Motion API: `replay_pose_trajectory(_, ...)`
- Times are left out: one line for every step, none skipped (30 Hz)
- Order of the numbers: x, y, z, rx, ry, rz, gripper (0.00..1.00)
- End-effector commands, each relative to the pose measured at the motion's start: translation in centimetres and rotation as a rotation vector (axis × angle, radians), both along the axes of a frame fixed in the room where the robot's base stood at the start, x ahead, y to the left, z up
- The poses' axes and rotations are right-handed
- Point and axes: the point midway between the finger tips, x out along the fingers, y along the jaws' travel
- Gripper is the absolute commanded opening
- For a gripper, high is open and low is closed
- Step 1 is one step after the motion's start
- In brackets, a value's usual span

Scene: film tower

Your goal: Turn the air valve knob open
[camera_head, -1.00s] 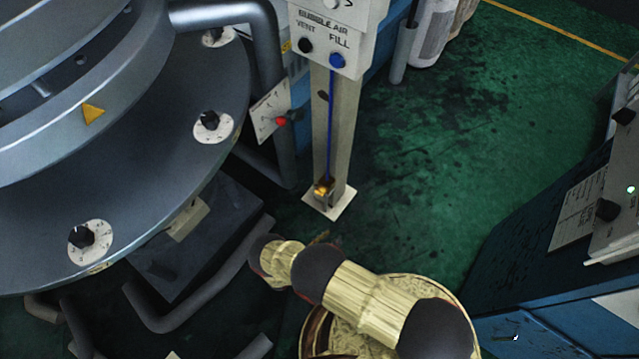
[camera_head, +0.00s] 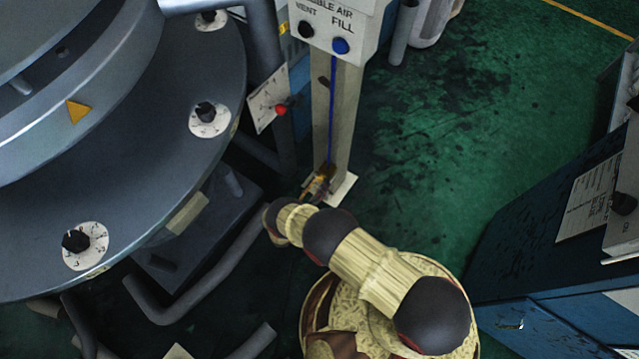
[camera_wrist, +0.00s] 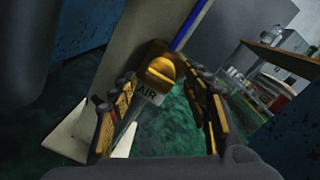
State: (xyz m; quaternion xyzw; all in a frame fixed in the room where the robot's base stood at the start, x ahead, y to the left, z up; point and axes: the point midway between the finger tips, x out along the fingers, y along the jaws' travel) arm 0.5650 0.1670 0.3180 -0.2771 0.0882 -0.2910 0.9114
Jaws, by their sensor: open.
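My gripper is open, with one finger on each side and nothing visibly held. I cannot tell whether either finger touches the knob. In the head view my gripper (camera_head: 317,188) is at the foot of the post, and the knob is hard to tell apart from it.
The pale post (camera_head: 339,115) stands on a white base plate (camera_head: 342,190), with a blue tube (camera_head: 332,105) down its front and a control box (camera_head: 336,28) above. A large grey round machine (camera_head: 130,170) fills the left. Blue cabinets (camera_head: 545,240) stand right. Green floor (camera_head: 450,140) is clear between.

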Motion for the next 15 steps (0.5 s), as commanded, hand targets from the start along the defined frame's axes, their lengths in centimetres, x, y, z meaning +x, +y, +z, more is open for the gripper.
replay_pose_trajectory(0.32,-0.3,-0.06,0.0,0.0,-0.001,0.48)
replay_pose_trajectory(0.45,-0.42,-0.04,0.0,0.0,-0.002,0.48)
replay_pose_trajectory(0.59,-0.52,-0.04,0.0,0.0,-0.001,0.48)
replay_pose_trajectory(0.66,-0.56,-0.02,0.0,0.0,-0.001,0.48)
replay_pose_trajectory(0.69,-0.58,-0.02,0.0,0.0,-0.001,0.48)
replay_pose_trajectory(0.73,-0.59,-0.01,0.0,0.001,-0.001,0.48)
replay_pose_trajectory(0.75,-0.59,0.0,0.0,0.001,-0.001,0.48)
replay_pose_trajectory(0.75,-0.59,0.0,0.0,0.001,-0.001,0.48)
replay_pose_trajectory(0.74,-0.59,0.0,0.0,0.001,-0.001,0.48)
replay_pose_trajectory(0.73,-0.57,0.01,0.0,0.001,-0.001,0.48)
replay_pose_trajectory(0.73,-0.57,0.01,0.0,0.001,-0.001,0.48)
replay_pose_trajectory(0.73,-0.58,0.0,0.0,0.001,-0.001,0.48)
replay_pose_trajectory(0.73,-0.56,0.0,0.0,0.001,-0.001,0.46)
replay_pose_trajectory(0.72,-0.57,0.0,0.0,0.001,-0.001,0.44)
replay_pose_trajectory(0.73,-0.57,-0.01,0.0,0.001,-0.001,0.42)
